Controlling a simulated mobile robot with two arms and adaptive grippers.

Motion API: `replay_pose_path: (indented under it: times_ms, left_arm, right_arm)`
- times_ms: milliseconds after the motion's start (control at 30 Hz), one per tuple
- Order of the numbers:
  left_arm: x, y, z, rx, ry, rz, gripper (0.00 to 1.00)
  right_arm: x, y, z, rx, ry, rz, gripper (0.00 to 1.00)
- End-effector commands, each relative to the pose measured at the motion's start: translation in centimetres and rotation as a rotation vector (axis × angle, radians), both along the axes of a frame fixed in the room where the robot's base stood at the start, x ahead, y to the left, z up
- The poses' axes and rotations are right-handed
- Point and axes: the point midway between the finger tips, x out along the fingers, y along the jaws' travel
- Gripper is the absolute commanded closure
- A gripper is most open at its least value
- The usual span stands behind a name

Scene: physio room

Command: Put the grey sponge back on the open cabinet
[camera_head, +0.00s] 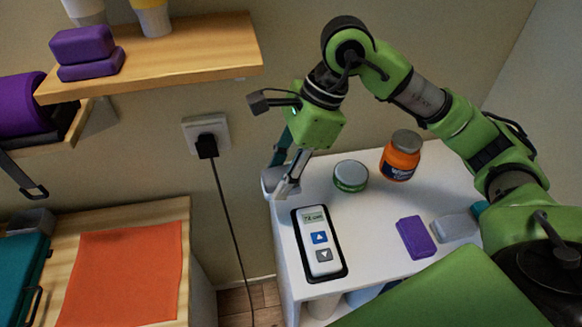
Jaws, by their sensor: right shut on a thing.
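My right gripper (283,187) points down at the back left corner of the white open cabinet (376,215). It is shut on a light grey block (269,180), which looks like the grey sponge and is partly hidden by the fingers. The block is at the cabinet top's edge; I cannot tell whether it touches the top. Another pale grey block (455,228) lies on the top beside a purple block (415,237). My left gripper is not in view.
On the cabinet top are a white remote-like device (319,242) in a black holder, a green-sided tin (351,176) and an orange jar (400,156). A wall shelf (190,55) and a plug with a cord (207,146) are at left. An orange cloth (125,272) lies on a wooden top.

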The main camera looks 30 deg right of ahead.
Motion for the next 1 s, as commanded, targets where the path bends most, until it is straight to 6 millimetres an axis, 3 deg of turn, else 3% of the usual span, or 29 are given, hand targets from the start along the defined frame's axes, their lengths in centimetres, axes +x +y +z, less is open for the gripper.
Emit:
replay_pose_path:
  times_ms: [267,533,600,800,1000]
  left_arm:
    - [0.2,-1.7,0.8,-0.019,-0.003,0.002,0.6]
    - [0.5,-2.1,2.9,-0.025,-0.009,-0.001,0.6]
    - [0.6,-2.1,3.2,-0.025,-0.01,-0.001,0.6]
    - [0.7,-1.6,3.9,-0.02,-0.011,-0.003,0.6]
    - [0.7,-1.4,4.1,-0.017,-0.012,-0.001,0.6]
  right_arm:
    - [2.1,-1.9,-0.7,-0.001,0.007,-0.079,0.84]
    - [7.0,-6.3,-3.5,0.0,0.008,-0.077,0.84]
    - [7.8,-7.0,-5.2,0.001,0.011,-0.075,0.84]
    - [9.7,-8.7,-8.2,0.0,0.005,-0.072,0.84]
    - [10.3,-9.2,-9.4,-0.001,0.004,-0.069,0.84]
